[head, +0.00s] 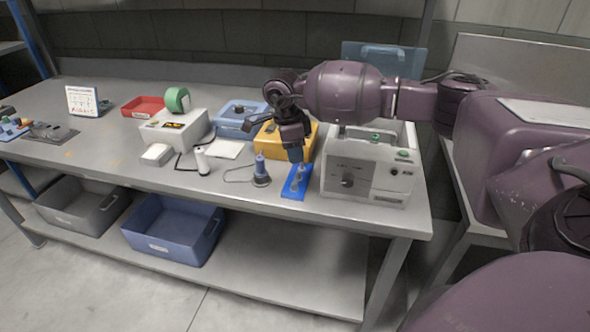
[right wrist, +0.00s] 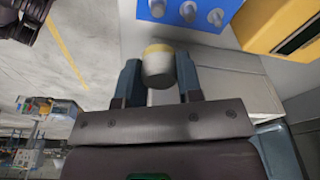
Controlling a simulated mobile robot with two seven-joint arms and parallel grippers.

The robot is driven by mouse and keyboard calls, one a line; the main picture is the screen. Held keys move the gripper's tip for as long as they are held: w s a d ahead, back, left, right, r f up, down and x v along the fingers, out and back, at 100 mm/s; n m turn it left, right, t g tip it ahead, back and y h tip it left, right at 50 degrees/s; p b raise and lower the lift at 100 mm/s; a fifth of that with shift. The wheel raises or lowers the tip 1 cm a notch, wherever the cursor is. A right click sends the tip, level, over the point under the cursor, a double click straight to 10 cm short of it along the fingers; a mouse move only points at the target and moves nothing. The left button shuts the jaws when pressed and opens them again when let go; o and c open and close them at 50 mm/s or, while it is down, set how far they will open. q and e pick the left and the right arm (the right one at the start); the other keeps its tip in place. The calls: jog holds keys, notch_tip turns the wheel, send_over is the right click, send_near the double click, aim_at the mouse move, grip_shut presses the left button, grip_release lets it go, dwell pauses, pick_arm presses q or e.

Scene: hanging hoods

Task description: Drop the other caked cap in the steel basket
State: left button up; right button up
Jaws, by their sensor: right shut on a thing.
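My right gripper (head: 296,155) is above the blue peg block (head: 292,194) near the bench's front edge. In the right wrist view the right gripper (right wrist: 159,72) is shut on a small pale cap (right wrist: 159,68) with a yellowish band at one end. The blue block also shows in that view (right wrist: 228,33), apart from the cap, with several grey pegs or caps on it. A white machine (head: 368,180) with a knob and an open top stands right of the block. I cannot clearly make out a steel basket in its opening. My left gripper is out of view.
A yellow box (head: 308,143) stands just behind the block. A blue-grey corded tool (head: 261,172) stands to its left. A blue translucent panel (head: 385,58) rises behind the machine. Grey (head: 75,205) and blue (head: 170,225) bins sit on the lower shelf.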

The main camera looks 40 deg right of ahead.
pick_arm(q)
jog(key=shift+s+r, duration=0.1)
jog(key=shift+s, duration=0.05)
pick_arm(e)
notch_tip(320, 180, up, 10)
dwell(0.4)
